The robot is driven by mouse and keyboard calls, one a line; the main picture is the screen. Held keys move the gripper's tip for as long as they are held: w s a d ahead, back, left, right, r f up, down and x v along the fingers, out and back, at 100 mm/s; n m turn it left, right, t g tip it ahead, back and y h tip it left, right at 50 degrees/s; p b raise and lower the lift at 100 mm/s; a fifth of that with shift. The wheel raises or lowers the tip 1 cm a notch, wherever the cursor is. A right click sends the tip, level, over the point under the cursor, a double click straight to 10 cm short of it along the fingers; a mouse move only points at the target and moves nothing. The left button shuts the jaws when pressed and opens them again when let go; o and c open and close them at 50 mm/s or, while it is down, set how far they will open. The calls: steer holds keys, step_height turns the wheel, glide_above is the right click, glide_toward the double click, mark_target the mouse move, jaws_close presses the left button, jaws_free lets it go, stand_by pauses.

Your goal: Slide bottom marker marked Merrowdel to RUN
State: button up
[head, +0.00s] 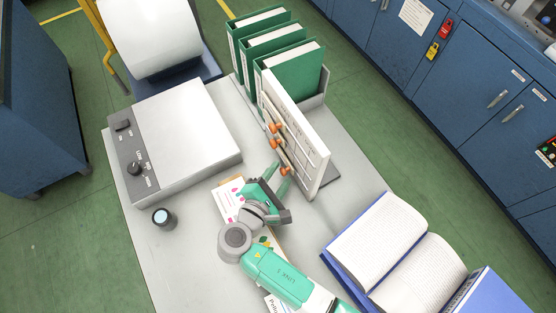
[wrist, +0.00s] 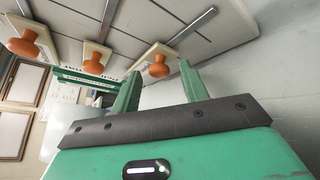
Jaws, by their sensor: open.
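A white upright board (head: 313,150) carries three orange knobs on sliding markers, one above another. The lowest knob in the head view (head: 285,170) is closest to my gripper (head: 278,176). In the wrist view, the orange knob (wrist: 158,68) nearest my gripper (wrist: 158,76) appears between the two green fingertips; I cannot tell whether they touch it. The other knobs, the middle one (wrist: 88,55) and the far one (wrist: 21,42), are to its left there. My gripper is open and empty. The name Merrowdel and the RUN label are too small to read.
Green binders (head: 262,40) stand behind the board. A grey control box (head: 190,135) and a small dark cylinder with a light-blue top (head: 164,218) are to the left. An open book (head: 380,240) lies to the right. Papers (head: 229,198) lie beneath my gripper.

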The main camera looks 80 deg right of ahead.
steer(key=p+v, duration=0.1)
steer(key=v, duration=0.6)
steer(key=shift+a+r, duration=0.1)
steer(key=shift+a, duration=0.3)
